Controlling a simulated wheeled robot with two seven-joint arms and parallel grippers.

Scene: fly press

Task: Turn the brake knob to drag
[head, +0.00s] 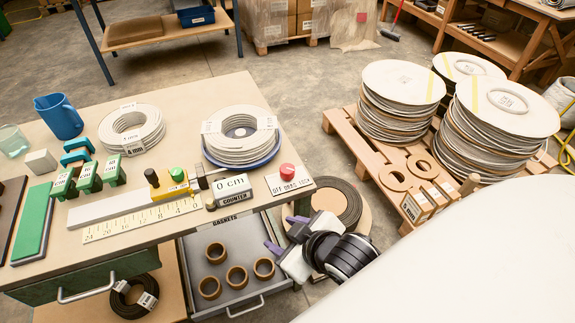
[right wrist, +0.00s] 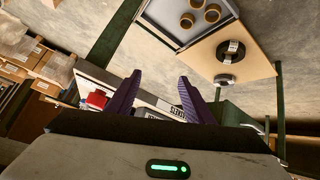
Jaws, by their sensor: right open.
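The brake knob (head: 287,170) is a red round knob on a white plate (head: 291,186) lettered OFF, DRAG and LOCK, at the right front corner of the bench. Which mark it points to is too small to tell. My right gripper (head: 284,233) has purple fingers and is open and empty. In the head view it is below the knob, over the right side of the open drawer, apart from the knob. In the right wrist view the red knob (right wrist: 97,99) shows left of the open fingers (right wrist: 157,92), outside them. My left gripper is not in view.
A counter block (head: 233,187) reading 0 cm stands left of the knob. A white coil on a blue dish (head: 240,140) lies behind it. The open drawer (head: 232,290) holds several brown rings. A pallet (head: 350,140) with stacked reels stands at the right.

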